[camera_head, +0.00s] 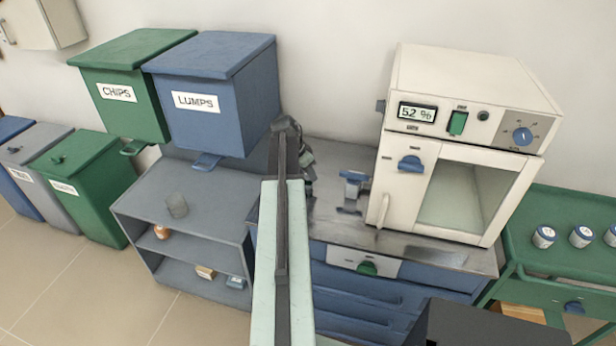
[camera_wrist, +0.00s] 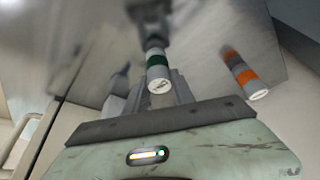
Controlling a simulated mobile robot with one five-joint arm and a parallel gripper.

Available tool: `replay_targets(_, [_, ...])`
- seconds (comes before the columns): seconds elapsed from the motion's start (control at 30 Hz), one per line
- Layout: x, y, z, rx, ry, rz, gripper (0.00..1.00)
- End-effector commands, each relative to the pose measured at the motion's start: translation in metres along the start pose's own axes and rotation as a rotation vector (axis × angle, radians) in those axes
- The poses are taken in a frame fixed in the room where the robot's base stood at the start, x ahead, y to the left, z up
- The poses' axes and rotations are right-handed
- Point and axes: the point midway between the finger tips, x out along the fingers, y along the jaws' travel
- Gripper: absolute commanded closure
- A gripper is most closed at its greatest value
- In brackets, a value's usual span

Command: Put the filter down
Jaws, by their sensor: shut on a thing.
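In the wrist view my gripper (camera_wrist: 162,84) is shut on a small cylinder with a white end and a dark green band (camera_wrist: 158,70), which seems to be the filter. Its marked end faces the camera. Whether its far end touches a surface cannot be told. In the head view the dark end of my arm is beside the blue LUMPS bin, above the back left of the bench; the arm hides the held piece there.
A cylinder with orange bands (camera_wrist: 245,78) is to the right in the wrist view. The metal bench top (camera_head: 440,256) carries the white furnace (camera_head: 465,140) and a small blue-topped stand (camera_head: 351,188). A grey shelf (camera_head: 150,202) is left; a green trolley (camera_head: 560,207) with several jars is right.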

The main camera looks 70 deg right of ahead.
Motion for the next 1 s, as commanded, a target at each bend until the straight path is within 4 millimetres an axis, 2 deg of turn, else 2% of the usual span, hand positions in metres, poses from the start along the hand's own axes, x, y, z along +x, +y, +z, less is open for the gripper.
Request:
replay_targets(0.23, [0.002, -0.001, 0.003, -0.003, 0.0, -0.001, 1.0])
replay_targets(0.27, [0.001, -0.001, 0.002, -0.003, 0.0, -0.001, 0.62])
replay_targets(0.3, [0.0, -0.001, 0.002, -0.003, 0.0, -0.001, 0.51])
replay_targets(0.33, [0.0, -0.001, 0.002, -0.003, 0.0, -0.001, 0.48])
replay_targets(0.73, [-0.005, -0.001, -0.001, -0.001, 0.0, -0.001, 0.48])
replay_targets(0.87, [-0.021, 0.0, -0.002, -0.001, 0.0, -0.001, 0.48])
replay_targets(1.0, [-0.05, 0.0, -0.003, -0.002, 0.0, -0.001, 0.48])
